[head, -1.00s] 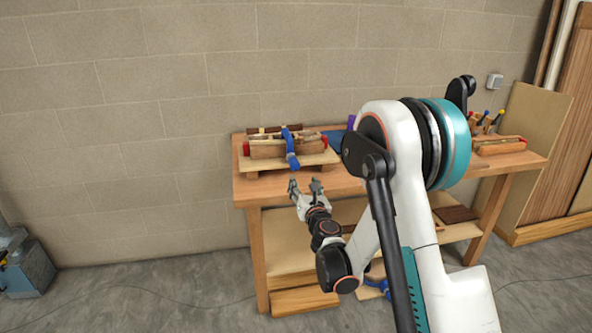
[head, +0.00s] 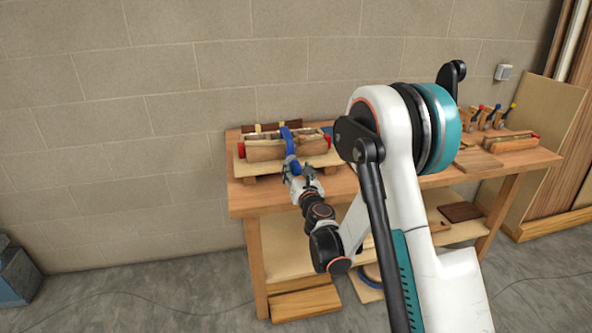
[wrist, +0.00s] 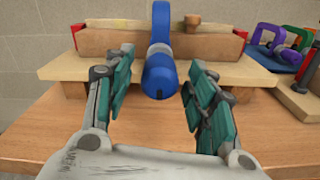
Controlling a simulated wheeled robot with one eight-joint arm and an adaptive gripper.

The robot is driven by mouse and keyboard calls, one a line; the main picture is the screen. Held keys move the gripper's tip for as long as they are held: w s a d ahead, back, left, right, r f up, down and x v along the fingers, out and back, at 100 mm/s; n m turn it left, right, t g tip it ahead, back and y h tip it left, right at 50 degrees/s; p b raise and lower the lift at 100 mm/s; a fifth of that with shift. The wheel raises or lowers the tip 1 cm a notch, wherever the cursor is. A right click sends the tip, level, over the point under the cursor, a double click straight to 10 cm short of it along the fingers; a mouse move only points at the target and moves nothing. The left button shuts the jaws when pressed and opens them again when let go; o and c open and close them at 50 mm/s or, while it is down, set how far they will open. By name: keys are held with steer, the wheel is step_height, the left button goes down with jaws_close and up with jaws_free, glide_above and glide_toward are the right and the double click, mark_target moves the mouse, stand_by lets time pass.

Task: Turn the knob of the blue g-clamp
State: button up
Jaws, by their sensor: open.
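The blue g-clamp (head: 289,146) sits over the wooden lamination form (head: 262,152) on the left part of the workbench. In the wrist view, the blue g-clamp (wrist: 160,28) rises over the form's front, and its rounded blue knob (wrist: 159,76) points toward me. My gripper (head: 299,172) is just in front of the clamp. In the wrist view my gripper (wrist: 159,88) is open, with one teal-padded finger on each side of the knob. A gap shows between each finger and the knob, and I see nothing held.
The form rests on a pale board (wrist: 70,68) above the workbench top (head: 262,200). Red clamp ends (head: 241,149) show at its sides. Purple and green clamps (wrist: 276,38) stand at the right. More clamped wood (head: 510,143) lies at the bench's right end.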

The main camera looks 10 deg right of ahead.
steer(key=c, duration=1.1)
steer(key=shift+o, duration=0.2)
